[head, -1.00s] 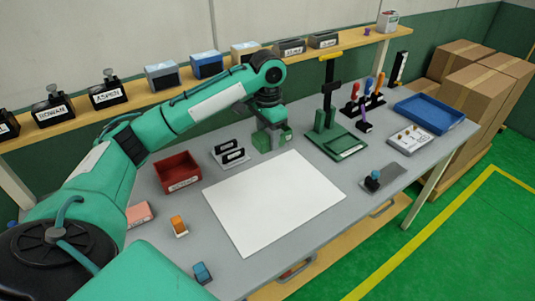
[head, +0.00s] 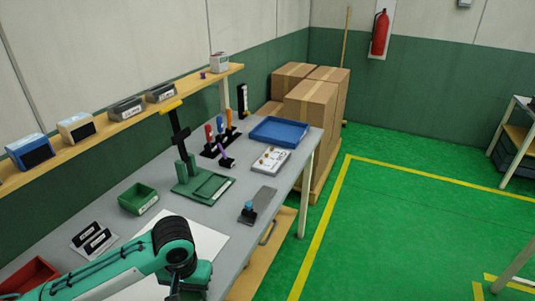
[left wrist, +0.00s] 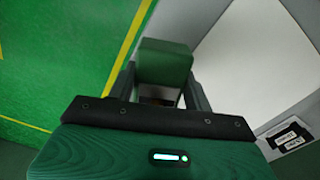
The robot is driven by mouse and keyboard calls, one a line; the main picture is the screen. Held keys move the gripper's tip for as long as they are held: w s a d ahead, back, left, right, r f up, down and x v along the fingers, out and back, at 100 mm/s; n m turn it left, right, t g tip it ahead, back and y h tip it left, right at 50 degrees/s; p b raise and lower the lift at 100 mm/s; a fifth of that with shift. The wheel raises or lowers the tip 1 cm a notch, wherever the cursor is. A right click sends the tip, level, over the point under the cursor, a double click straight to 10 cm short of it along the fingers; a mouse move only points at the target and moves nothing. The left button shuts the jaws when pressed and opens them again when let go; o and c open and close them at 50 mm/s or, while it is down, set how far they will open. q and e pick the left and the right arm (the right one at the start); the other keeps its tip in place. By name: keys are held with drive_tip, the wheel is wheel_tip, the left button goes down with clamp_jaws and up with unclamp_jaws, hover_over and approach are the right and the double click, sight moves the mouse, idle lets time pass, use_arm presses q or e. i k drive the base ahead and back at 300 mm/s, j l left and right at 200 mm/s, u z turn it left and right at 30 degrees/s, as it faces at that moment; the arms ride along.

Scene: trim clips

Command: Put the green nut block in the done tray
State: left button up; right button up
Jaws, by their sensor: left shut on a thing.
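The green nut block (left wrist: 163,62) is between the fingers of my left gripper (left wrist: 162,76) in the left wrist view. The gripper is shut on it, over the bench's edge, with green floor on one side and the white sheet on the other. In the head view my left arm's wrist hangs over the near part of the white sheet (head: 208,240), and the block is hidden there. A blue tray (head: 281,131) lies at the far right end of the bench and looks empty. No label on it is readable. My right gripper is not in view.
A green bin (head: 138,198), black label holders (head: 92,238) and a red bin (head: 30,277) stand on the left. A green stand (head: 200,183), upright tools (head: 221,137) and a white board (head: 271,159) lie before the blue tray. A grey plate (head: 259,203) is near the front edge.

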sight(280, 133)
drive_tip(key=i+l+z, duration=0.35)
drive_tip(key=i, duration=0.25)
drive_tip(key=i+z, duration=0.4)
drive_tip(key=i, duration=0.2)
drive_tip(key=i+l+u, duration=0.1)
drive_tip(key=i+u, duration=0.15)
drive_tip(key=i, duration=0.25)
drive_tip(key=i+l+u, duration=0.3)
drive_tip(key=i, duration=0.25)
drive_tip(key=i+l+u, duration=0.25)
drive_tip(key=i, duration=0.25)
